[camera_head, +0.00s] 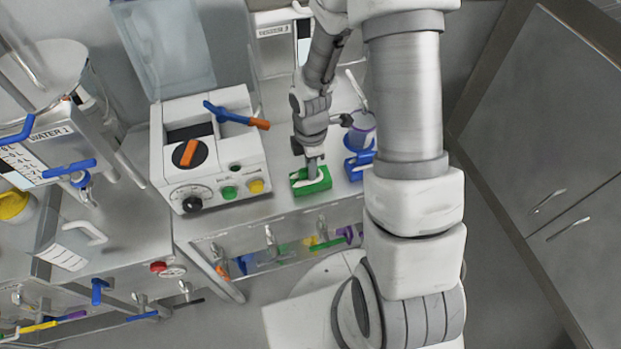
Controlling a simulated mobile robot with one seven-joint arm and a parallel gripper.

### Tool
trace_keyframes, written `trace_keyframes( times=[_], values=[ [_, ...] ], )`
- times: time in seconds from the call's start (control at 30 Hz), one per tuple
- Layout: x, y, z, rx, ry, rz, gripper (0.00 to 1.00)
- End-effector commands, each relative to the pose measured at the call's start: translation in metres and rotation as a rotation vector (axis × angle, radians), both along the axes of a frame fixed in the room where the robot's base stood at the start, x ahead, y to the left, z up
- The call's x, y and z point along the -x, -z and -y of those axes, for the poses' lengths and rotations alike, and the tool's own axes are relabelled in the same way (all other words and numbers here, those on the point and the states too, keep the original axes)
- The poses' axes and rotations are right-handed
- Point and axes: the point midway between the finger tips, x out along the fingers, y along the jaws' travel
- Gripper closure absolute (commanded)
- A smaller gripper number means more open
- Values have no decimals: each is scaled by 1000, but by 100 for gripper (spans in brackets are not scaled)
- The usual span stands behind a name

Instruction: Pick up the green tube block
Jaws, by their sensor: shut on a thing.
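The green tube block (321,187) is on the steel bench top, near its front edge, to the right of the white machine. My gripper (311,172) reaches down from above and is shut on the green tube block. The fingers are small in this view, and part of the block's top is hidden by them. I cannot tell whether the block is lifted off the bench.
The white machine (207,150) with a blue-and-orange lever (236,115) is close on the left. My own arm hides the bench farther right.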

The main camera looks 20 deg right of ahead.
Motion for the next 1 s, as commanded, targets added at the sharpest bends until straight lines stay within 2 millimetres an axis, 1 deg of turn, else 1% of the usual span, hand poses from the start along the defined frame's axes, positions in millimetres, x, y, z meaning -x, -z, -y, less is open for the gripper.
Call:
trace_keyframes(
  times=[0.8, 1.0],
  values=[
    [0, -1, 0, 0, 0, 1, 100],
    [-1, -8, 0, 0, 1, 3, 100]
  ],
)
